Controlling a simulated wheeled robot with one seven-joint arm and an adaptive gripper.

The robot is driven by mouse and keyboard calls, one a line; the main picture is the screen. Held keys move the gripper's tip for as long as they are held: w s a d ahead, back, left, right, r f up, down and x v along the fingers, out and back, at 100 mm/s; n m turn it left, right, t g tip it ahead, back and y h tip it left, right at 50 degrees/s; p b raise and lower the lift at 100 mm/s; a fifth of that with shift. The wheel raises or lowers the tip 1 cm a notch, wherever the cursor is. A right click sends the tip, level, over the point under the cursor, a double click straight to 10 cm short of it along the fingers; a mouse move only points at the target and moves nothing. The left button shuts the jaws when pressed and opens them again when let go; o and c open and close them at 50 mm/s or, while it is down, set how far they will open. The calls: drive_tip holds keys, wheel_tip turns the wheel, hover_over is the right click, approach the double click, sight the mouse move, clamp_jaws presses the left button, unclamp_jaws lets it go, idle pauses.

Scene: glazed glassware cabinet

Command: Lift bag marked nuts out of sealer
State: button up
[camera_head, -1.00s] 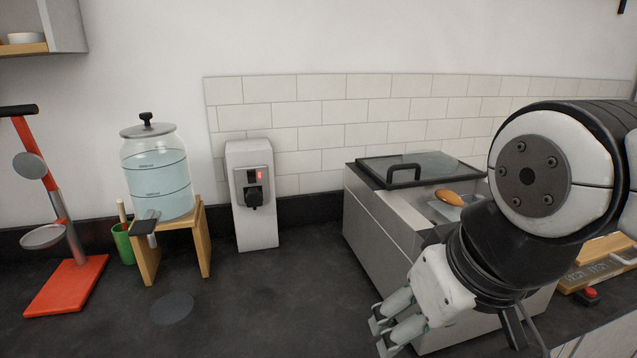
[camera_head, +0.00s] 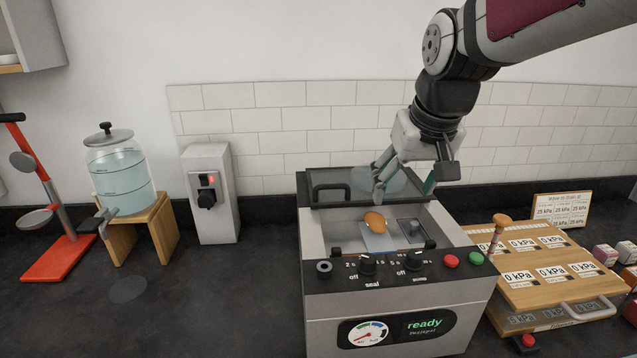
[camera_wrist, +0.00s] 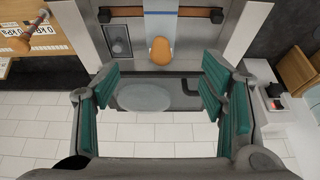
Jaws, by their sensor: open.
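The sealer (camera_head: 322,305) stands on the counter with its lid (camera_head: 325,179) tilted up at the back and its display reading "ready". Inside its chamber lies a bag (camera_head: 379,243) with a pale blue sheet-like end and a brown lump of contents. The bag also shows in the wrist view (camera_wrist: 161,50), beyond my fingertips. No label is readable on it. My gripper (camera_head: 404,188) is open and empty, pointing down above the back of the chamber, in front of the lid. In the wrist view my gripper (camera_wrist: 165,88) has its green-padded fingers spread, apart from the bag.
Knobs and red and green buttons (camera_head: 462,260) line the sealer's front top. A wooden board with kPa labels (camera_head: 530,295) stands close on the right. A white dispenser unit (camera_head: 210,225) and a water jar (camera_head: 122,175) stand left. The dark counter left of the sealer is mostly clear.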

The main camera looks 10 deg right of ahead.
sight(376, 222)
drive_tip(key=w+x, duration=0.1)
drive_tip(key=x, duration=0.5)
drive_tip(key=w+r+p+x, duration=0.1)
drive_tip(key=x, duration=0.5)
drive_tip(key=w+p+x, duration=0.1)
drive_tip(key=x, duration=0.5)
drive_tip(key=shift+w+a+r, duration=0.1)
drive_tip(key=shift+w+r, duration=0.15)
drive_tip(key=shift+w, duration=0.05)
drive_tip(key=c, duration=1.3)
